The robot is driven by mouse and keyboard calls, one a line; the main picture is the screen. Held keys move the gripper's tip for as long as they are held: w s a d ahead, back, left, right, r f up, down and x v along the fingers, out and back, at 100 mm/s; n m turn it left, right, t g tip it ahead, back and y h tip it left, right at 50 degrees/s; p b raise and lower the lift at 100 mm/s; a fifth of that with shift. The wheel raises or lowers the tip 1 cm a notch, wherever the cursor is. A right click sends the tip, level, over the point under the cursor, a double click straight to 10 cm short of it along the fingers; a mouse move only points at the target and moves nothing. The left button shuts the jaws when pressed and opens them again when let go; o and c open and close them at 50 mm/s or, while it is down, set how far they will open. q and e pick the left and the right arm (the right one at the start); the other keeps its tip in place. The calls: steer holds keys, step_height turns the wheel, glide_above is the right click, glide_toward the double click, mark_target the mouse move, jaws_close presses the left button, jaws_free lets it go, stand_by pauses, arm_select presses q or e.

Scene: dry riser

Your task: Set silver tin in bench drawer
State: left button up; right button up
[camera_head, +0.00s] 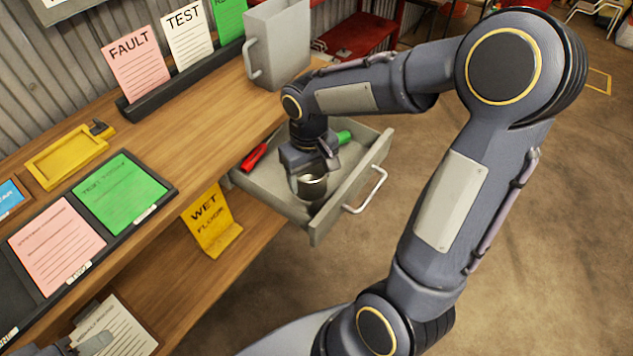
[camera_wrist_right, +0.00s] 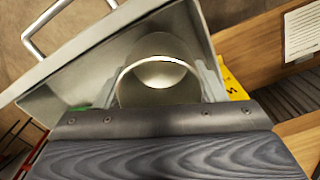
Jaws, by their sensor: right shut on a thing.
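The silver tin (camera_head: 311,187) is a small open-topped cylinder inside the open bench drawer. My right gripper (camera_head: 312,172) is shut on it, reaching down into the drawer from above. In the right wrist view the tin (camera_wrist_right: 158,75) shows its round rim and shiny inside, close in front of the gripper. The bench drawer (camera_head: 350,200) is grey, pulled out from under the wooden bench, with a bar handle on its front. Whether the tin touches the drawer floor I cannot tell. At the lower left edge of the head view, part of my left gripper (camera_head: 92,343) may show; its fingers are unclear.
A red item (camera_head: 254,157) and a green item (camera_head: 344,137) lie in the drawer, beside the tin. A grey jug-like container (camera_head: 277,45) stands on the bench above.

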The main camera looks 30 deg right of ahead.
step_height(320, 180, down, 6)
steer(key=shift+f+b, duration=0.25)
steer(key=shift+b, duration=0.1)
steer(key=shift+f, duration=0.1)
steer(key=o, duration=0.6)
steer(key=shift+f, duration=0.1)
steer(key=shift+c, duration=0.2)
steer(key=shift+o, duration=0.8)
